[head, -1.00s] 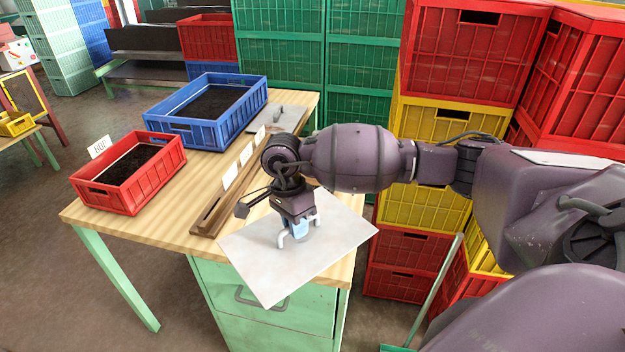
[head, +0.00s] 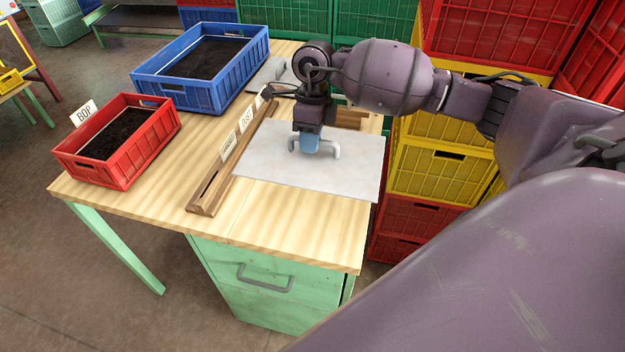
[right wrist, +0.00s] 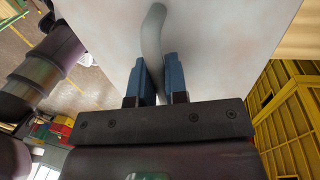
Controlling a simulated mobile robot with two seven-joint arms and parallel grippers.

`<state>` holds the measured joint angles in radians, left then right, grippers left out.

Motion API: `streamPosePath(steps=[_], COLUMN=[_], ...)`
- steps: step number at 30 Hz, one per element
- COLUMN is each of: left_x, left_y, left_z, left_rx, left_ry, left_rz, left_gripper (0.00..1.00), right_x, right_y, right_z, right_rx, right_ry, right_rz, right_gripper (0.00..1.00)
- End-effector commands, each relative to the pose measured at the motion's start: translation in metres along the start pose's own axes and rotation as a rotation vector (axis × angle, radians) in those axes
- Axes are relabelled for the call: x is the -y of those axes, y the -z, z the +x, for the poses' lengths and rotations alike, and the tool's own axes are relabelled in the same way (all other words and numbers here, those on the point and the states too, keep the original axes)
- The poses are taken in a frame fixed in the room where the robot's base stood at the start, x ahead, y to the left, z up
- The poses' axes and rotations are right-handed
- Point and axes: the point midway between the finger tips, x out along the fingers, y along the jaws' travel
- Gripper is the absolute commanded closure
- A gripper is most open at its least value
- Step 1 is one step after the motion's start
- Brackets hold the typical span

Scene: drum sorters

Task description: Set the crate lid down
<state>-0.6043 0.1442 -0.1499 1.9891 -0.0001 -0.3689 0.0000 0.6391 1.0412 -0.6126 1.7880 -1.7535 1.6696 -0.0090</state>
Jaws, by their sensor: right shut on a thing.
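The crate lid (head: 265,165) is a flat, pale grey plate with a bent handle (head: 334,151) on top. It is over the right part of the wooden table and looks roughly level; I cannot tell whether it touches the tabletop. My right gripper (head: 306,147) points down and is shut on the handle. In the right wrist view, the blue fingers of my right gripper (right wrist: 154,75) sit on both sides of the handle (right wrist: 153,35), with the lid (right wrist: 225,40) behind. My left gripper is out of view.
A wooden rail (head: 206,196) with upright label cards runs left of the lid. A red crate (head: 120,165) signed BOP and a blue crate (head: 205,92) hold dark material. Another grey plate (head: 268,75) lies behind. Yellow and red crates (head: 440,175) stand right. The front tabletop (head: 300,225) is clear.

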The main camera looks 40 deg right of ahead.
Motion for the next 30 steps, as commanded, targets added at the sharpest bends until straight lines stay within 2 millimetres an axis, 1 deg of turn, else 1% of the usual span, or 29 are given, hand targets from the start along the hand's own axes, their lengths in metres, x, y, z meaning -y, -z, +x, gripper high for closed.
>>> streamPosePath(steps=[1, 3, 9, 12, 15, 23, 30], left_x=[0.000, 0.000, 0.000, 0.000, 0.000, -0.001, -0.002], left_y=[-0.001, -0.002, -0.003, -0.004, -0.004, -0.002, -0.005], left_z=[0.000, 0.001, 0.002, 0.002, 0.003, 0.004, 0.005], left_rx=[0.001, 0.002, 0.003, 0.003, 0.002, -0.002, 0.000], left_ry=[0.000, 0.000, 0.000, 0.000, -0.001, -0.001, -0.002], left_rz=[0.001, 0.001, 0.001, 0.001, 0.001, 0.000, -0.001], left_gripper=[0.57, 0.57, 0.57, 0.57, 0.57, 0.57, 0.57], right_x=[0.002, 0.005, 0.013, 0.017, 0.019, 0.023, 0.028], right_y=[0.000, 0.000, 0.000, 0.000, -0.001, 0.000, -0.001], right_z=[0.012, 0.028, 0.069, 0.087, 0.099, 0.113, 0.144], right_rx=[-0.001, -0.002, 0.000, -0.001, 0.001, 0.000, 0.000], right_ry=[-0.002, -0.003, -0.002, -0.001, 0.000, 0.000, 0.000], right_rz=[0.000, 0.001, -0.001, 0.000, -0.001, -0.001, -0.001], right_gripper=[1.00, 1.00, 1.00, 1.00, 1.00, 1.00, 1.00])
